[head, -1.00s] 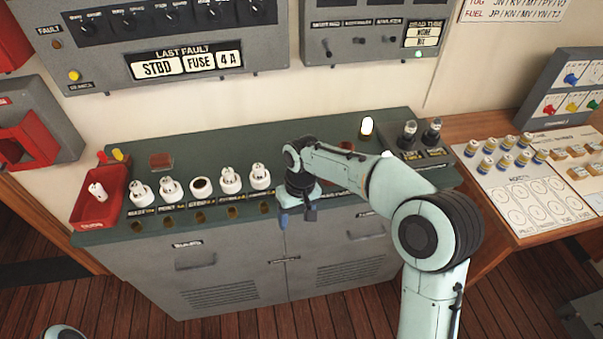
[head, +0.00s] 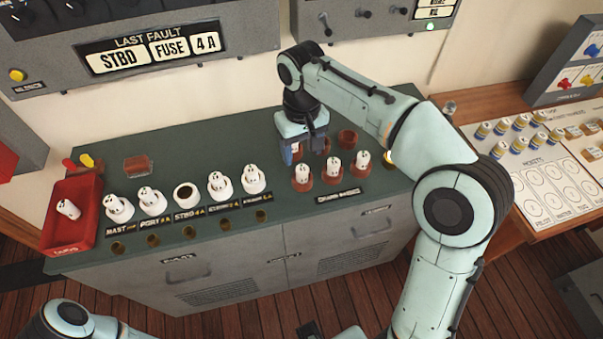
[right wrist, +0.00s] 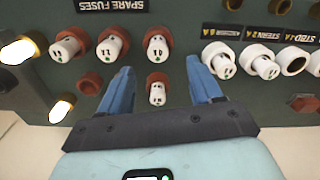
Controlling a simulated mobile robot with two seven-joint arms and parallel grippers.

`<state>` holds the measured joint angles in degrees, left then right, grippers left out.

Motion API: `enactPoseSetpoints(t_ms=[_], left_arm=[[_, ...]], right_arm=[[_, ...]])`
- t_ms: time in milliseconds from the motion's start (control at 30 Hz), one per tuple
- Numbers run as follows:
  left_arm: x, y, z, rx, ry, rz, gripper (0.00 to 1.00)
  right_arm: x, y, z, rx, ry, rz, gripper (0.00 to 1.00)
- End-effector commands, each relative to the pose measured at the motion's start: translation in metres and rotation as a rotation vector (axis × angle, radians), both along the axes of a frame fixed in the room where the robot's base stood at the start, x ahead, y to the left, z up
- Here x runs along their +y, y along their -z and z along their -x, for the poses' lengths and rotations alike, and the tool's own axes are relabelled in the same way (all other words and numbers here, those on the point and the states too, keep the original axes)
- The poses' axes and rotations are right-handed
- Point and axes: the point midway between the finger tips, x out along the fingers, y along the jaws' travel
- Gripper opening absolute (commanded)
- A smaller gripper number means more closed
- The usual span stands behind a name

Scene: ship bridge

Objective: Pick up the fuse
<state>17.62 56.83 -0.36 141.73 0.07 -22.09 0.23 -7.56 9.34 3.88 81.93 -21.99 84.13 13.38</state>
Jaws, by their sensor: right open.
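Spare fuses stand in red-brown holders on the green cabinet top (head: 240,150). The front row has three white fuses: left (head: 302,173), middle (head: 333,166) and right (head: 362,160). My right gripper (right wrist: 159,66) is open with blue fingers, above the back row. In the right wrist view one back-row fuse (right wrist: 157,92) shows between the fingers, not gripped. A front-row fuse (right wrist: 157,43) lies just past the fingertips. In the head view my right gripper (head: 303,152) partly hides the back row. Fuse markings are too small to read surely. My left gripper is out of view.
The STBD 4A socket (head: 186,194) is empty, between fuses in the labelled row. A red tray (head: 66,236) at the left holds one white fuse (head: 68,209). The panel (head: 150,50) reads "LAST FAULT STBD FUSE 4 A". Empty holders (head: 348,138) stand right of the gripper.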

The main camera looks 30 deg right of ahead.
Motion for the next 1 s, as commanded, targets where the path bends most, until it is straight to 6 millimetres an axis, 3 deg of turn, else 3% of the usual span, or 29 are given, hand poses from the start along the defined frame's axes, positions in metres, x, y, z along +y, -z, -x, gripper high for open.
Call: enactPoseSetpoints(t_ms=[100,367,633,967,1000], left_arm=[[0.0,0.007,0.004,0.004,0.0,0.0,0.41],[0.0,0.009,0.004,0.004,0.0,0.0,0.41],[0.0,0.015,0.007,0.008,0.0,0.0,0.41],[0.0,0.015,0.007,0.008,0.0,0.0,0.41],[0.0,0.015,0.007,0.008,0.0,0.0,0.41]], right_arm=[[-0.001,0.023,0.001,0.004,0.001,0.001,0.64],[-0.001,0.042,-0.001,0.001,0.001,0.0,0.64],[-0.005,0.08,-0.004,0.002,0.001,0.0,0.64],[-0.004,0.086,-0.005,-0.001,0.001,0.0,0.64],[-0.004,0.086,-0.005,-0.001,0.001,0.0,0.51]])
